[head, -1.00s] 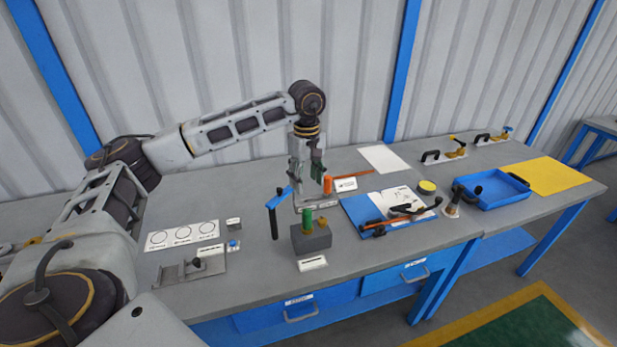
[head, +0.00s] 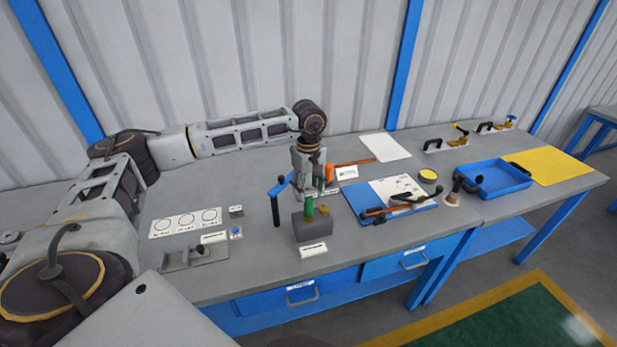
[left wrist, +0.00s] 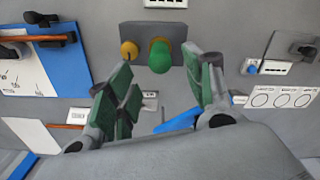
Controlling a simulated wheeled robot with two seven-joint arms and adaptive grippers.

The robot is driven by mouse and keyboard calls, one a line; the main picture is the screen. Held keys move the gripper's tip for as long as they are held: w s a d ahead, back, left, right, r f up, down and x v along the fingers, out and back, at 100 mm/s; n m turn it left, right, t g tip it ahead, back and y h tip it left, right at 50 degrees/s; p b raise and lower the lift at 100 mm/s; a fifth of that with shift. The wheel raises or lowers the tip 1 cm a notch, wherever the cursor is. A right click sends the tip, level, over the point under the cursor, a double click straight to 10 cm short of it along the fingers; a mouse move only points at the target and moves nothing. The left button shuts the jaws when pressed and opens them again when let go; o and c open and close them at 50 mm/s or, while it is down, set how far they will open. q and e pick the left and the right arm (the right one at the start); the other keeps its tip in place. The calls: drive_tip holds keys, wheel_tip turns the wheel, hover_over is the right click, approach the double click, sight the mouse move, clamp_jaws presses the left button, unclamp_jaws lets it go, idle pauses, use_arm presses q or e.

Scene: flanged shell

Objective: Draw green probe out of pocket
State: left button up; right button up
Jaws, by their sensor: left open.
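The green probe (head: 309,209) stands upright in a grey block (head: 313,229), with a shorter yellow-orange piece (head: 323,210) beside it. My left gripper (head: 314,200) points down just above the block, its fingers close around the probe's top in the head view. In the left wrist view, the green probe (left wrist: 160,56) shows between the two spread green-padded fingers (left wrist: 157,66), near their tips. The yellow-orange piece (left wrist: 129,49) lies close to the left finger. The jaws are open; I cannot tell whether they touch the probe. The probe's lower part is hidden in the block.
A black stand with a blue top (head: 276,205) is close left of the block. A blue board with tools (head: 400,211) lies to the right, and a blue tray (head: 495,190) farther right. A white card with circles (head: 185,222) lies to the left.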

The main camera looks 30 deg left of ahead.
sight(308, 198)
use_arm(q)
drive_tip(key=shift+f+p, duration=0.4)
drive_tip(key=shift+f, duration=2.8)
drive_tip(key=shift+c, duration=0.2)
drive_tip(key=c, duration=1.1)
drive_tip(key=shift+r, duration=0.1)
drive_tip(key=shift+r, duration=0.1)
drive_tip(key=shift+r+p, duration=0.6)
drive_tip(key=shift+r, duration=0.45)
drive_tip(key=shift+r+p, duration=1.1)
drive_tip(key=shift+r, duration=1.2)
clamp_jaws()
